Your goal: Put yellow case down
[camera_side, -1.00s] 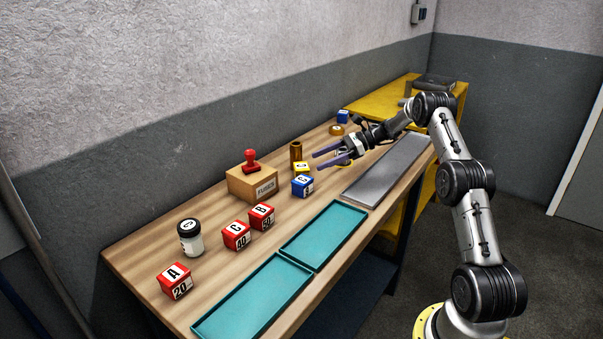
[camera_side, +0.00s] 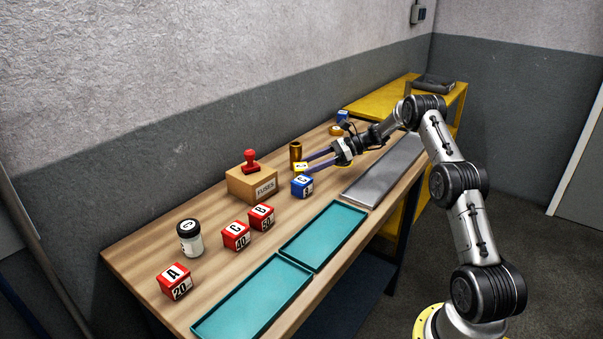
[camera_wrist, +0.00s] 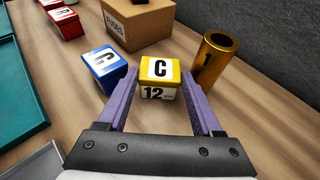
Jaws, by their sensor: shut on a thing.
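The blue case is close to the left finger in the wrist view, and the brass tube (camera_wrist: 214,62) is close to the right one. The cardboard fuses box (camera_side: 252,184) stands beyond. Red cases (camera_side: 236,235), teal trays (camera_side: 323,237) and a grey metal plate (camera_side: 385,170) are also on the bench.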

